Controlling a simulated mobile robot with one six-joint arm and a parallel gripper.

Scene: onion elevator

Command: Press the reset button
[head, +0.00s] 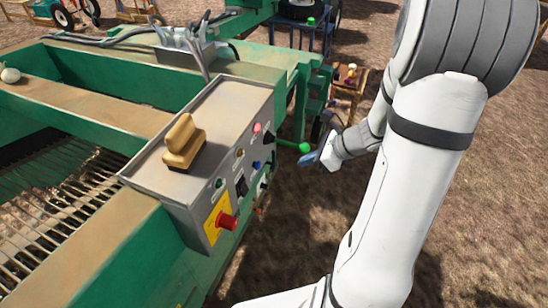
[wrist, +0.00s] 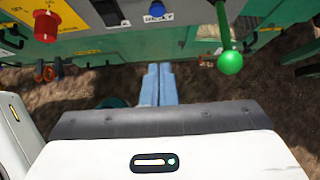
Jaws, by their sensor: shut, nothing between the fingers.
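The control box (head: 225,120) is grey and sits on the green machine. A small blue button (head: 257,165) is on its front face, right of a black rocker switch (head: 241,185). In the wrist view a blue button (wrist: 157,9) shows at the top edge, above a small label that is hard to read. My gripper (head: 304,159) is to the right of the panel, apart from it. In the wrist view its two blue fingers (wrist: 158,68) are together and empty, pointing up the picture below the blue button.
A red emergency stop (head: 228,221) on a yellow plate is at the panel's near end. A green-balled lever (head: 304,148) is close to my gripper; the ball (wrist: 230,62) is right of the fingers in the wrist view. Bare ground lies right of the machine.

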